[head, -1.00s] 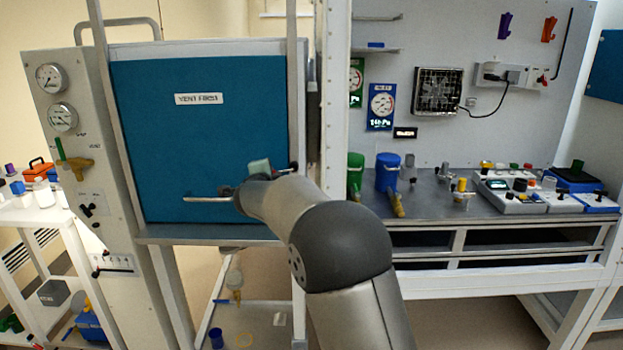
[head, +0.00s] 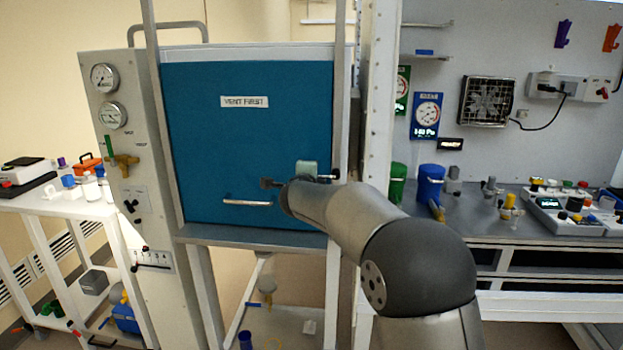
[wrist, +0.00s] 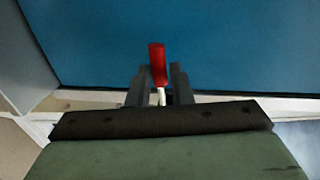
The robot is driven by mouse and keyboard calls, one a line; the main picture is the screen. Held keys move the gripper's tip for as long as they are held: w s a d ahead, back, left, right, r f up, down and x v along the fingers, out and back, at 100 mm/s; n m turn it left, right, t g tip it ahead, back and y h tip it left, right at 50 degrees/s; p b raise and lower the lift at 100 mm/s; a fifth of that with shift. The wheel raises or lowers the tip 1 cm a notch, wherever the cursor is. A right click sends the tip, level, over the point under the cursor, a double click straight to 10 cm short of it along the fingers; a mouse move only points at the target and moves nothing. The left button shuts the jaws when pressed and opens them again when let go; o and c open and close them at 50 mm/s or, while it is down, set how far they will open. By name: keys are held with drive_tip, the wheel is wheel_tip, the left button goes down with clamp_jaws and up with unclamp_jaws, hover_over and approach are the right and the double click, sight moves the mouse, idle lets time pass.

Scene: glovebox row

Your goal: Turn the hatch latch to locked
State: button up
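The blue hatch door (head: 240,150) sits closed in its frame, with a "VENT FIRST" label and a silver handle (head: 248,202) low on its face. In the wrist view the latch lever (wrist: 157,62) has a red grip and a pale stem, and points up the picture in front of the blue door (wrist: 240,45). My gripper (wrist: 158,70) is open, its two dark fingers either side of the lever with gaps visible. Whether a finger touches it I cannot tell. In the head view my gripper (head: 308,169) is at the door's lower right, and my arm hides the latch.
A cart (head: 25,205) stands at far left.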

drive_tip(key=shift+o, duration=1.2)
drive_tip(key=s+r+b, duration=0.1)
drive_tip(key=s+r, duration=0.2)
drive_tip(key=s, duration=1.4)
drive_tip(key=shift+a+r+b, duration=0.2)
drive_tip(key=shift+a+b, duration=0.05)
drive_tip(key=shift+b, duration=0.1)
